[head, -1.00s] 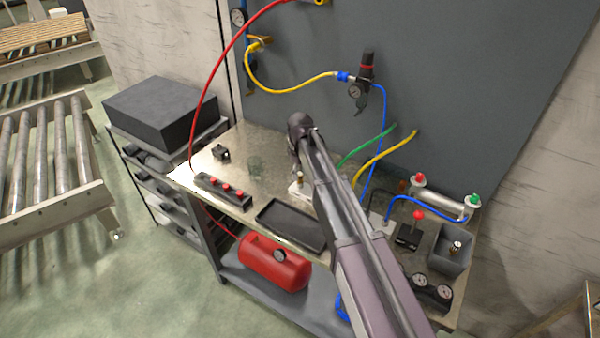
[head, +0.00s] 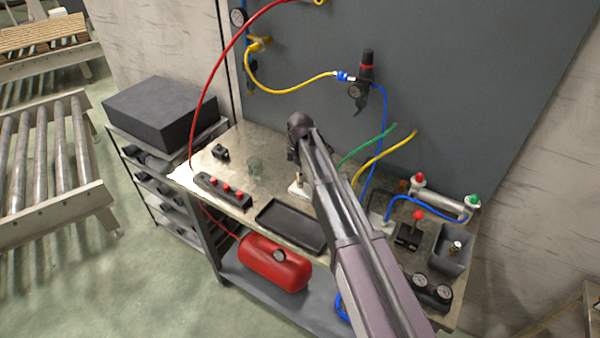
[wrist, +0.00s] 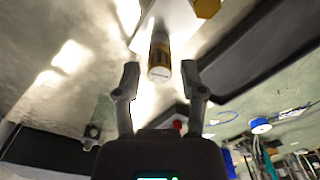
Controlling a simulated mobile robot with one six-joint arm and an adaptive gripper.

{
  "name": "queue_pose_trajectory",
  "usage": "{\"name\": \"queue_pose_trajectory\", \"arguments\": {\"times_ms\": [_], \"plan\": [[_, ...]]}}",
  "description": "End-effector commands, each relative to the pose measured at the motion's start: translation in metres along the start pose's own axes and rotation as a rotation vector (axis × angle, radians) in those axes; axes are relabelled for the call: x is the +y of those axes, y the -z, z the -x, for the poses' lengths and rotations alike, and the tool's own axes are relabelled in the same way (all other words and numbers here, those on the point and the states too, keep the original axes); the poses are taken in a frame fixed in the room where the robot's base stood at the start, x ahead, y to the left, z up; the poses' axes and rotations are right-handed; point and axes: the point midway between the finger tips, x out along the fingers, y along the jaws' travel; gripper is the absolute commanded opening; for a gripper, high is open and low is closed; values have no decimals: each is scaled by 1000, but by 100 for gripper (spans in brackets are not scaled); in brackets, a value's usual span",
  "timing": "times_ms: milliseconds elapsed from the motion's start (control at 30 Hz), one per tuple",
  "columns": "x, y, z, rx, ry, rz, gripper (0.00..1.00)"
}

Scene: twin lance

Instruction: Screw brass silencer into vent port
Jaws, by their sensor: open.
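A brass-coloured cylinder (wrist: 160,55) with a pale end stands on a white block (wrist: 170,14) in the wrist view. I take it to be the silencer. The pair also shows in the head view, as the cylinder (head: 299,181) and the block (head: 297,193), partly covered by my arm. My gripper (wrist: 159,78) is open, its fingertips on either side of the cylinder's near end with gaps showing. It is empty. In the head view, my arm hides most of the gripper. I cannot make out the vent port for certain.
A black tray (head: 291,225) lies in front of the block. A grey bin (head: 448,263) with a small metal fitting, a red-knobbed lever (head: 409,235) and gauges are to the right.

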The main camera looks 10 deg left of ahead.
Motion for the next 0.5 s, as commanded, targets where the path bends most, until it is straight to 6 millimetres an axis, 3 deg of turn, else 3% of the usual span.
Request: {"name": "queue_pose_trajectory", "arguments": {"times_ms": [500], "plan": [[0,0,0,0,0,397,53]]}}
